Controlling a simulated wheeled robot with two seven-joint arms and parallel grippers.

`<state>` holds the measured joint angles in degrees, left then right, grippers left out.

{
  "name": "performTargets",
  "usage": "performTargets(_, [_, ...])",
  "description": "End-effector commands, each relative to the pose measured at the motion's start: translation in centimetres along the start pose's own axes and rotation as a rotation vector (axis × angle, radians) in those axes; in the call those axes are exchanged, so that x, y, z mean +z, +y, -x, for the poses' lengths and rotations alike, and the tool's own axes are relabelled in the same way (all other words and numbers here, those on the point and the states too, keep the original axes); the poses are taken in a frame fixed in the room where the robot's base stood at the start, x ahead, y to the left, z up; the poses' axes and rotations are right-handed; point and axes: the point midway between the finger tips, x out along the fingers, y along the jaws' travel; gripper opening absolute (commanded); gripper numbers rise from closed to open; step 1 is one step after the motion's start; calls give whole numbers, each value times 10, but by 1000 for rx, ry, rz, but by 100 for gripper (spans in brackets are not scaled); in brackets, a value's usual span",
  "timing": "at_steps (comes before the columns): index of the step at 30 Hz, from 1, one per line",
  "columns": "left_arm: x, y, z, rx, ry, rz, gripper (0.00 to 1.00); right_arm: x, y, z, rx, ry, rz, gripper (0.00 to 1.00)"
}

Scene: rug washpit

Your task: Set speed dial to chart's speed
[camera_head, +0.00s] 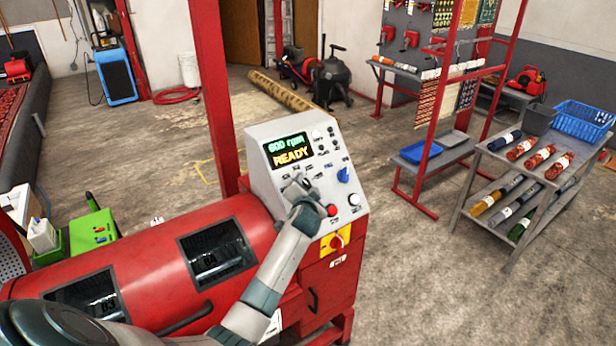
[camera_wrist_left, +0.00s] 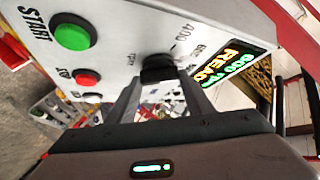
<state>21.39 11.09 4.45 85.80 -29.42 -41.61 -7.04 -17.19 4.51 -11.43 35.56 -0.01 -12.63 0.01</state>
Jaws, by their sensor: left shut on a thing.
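The control panel (camera_head: 260,135) of the red machine has a display (camera_head: 289,150) that reads "600 rpm" and "READY". The black speed dial (camera_wrist_left: 157,66) shows in the left wrist view, with "400" and "600" printed near it. My left gripper (camera_head: 299,186) reaches the panel below the display, and its fingers (camera_wrist_left: 158,84) are shut on the dial. The gripper hides most of the dial in the head view. I cannot read the dial's pointer clearly. I cannot make out a speed chart. My right gripper is not in view.
A green START button (camera_wrist_left: 72,37) and a red button (camera_wrist_left: 87,77) sit near the dial. A blue knob (camera_head: 343,174) is on the panel's right side, and a yellow-and-red switch (camera_head: 337,242) is below. The red drum (camera_head: 150,255) lies under my left arm. A grey shelf cart (camera_head: 490,152) stands at right.

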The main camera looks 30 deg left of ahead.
Motion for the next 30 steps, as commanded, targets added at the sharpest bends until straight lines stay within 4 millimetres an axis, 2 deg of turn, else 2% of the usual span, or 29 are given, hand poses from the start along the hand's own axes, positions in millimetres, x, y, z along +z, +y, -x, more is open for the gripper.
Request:
performTargets(1, [-4, -8, 0, 23, 3, -36, 24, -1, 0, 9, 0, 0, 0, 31])
performTargets(3, [-3, -8, 0, 64, 3, -88, 24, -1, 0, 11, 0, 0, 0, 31])
performTargets(15, [-2, -7, -1, 253, 3, -307, 24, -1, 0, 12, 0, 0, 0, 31])
performTargets(30, [-2, -6, -1, 306, 3, -363, 24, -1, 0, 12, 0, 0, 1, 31])
